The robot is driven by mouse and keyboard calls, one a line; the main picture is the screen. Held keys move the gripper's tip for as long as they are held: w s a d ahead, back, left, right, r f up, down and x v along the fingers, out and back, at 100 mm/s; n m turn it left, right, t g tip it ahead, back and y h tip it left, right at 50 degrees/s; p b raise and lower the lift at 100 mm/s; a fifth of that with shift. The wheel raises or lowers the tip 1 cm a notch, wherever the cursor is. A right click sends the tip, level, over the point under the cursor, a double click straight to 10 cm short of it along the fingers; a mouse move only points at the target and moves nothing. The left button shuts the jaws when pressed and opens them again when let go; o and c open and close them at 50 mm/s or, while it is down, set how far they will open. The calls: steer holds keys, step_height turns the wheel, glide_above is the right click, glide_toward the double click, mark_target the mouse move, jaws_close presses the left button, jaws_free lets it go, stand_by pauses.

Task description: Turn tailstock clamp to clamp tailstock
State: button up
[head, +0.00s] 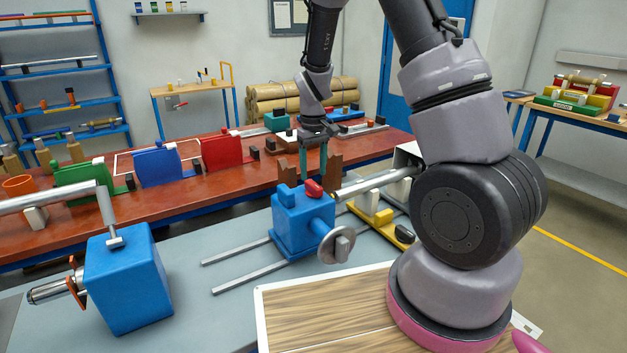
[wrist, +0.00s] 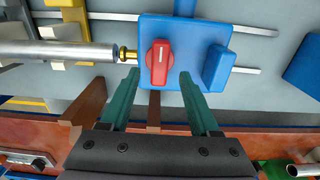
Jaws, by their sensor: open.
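The tailstock is a blue block (head: 300,225) on two steel rails, with a handwheel (head: 338,245) on its front side. Its clamp is a red knob (head: 313,188) on top, beside a raised blue block. In the wrist view the red knob (wrist: 159,62) carries a white line lengthwise, up the picture, on the blue tailstock top (wrist: 190,38). My gripper (head: 314,178) is over the tailstock from behind. In the wrist view its green fingers (wrist: 157,78) are open and empty, with tips near the knob's lower end, one towards each side. Contact is not visible.
A steel bar (head: 365,184) runs from the tailstock to the right; in the wrist view its brass tip (wrist: 128,54) lies close to the left finger. Brown wooden supports (head: 333,172) stand behind. Another blue block (head: 127,280) stands at front left, apart from the tailstock.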

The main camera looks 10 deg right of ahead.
step_height(320, 180, up, 7)
steer(key=shift+f, duration=0.15)
step_height(320, 180, up, 17)
steer(key=m+t+y, duration=0.2)
steer(key=m+t, duration=0.1)
steer(key=m, duration=0.1)
glide_above(314, 183)
steer(key=s+d, duration=0.4)
steer(key=s, duration=0.6)
steer(key=s+d+r+m+t, duration=0.1)
steer(key=s+r+m+t, duration=0.2)
steer(key=s+r, duration=0.4)
steer(key=s+t, duration=0.1)
steer(key=s, duration=0.4)
steer(key=shift+s+d+m, duration=0.2)
steer(key=shift+s+m, duration=0.1)
steer(key=shift+s, duration=0.05)
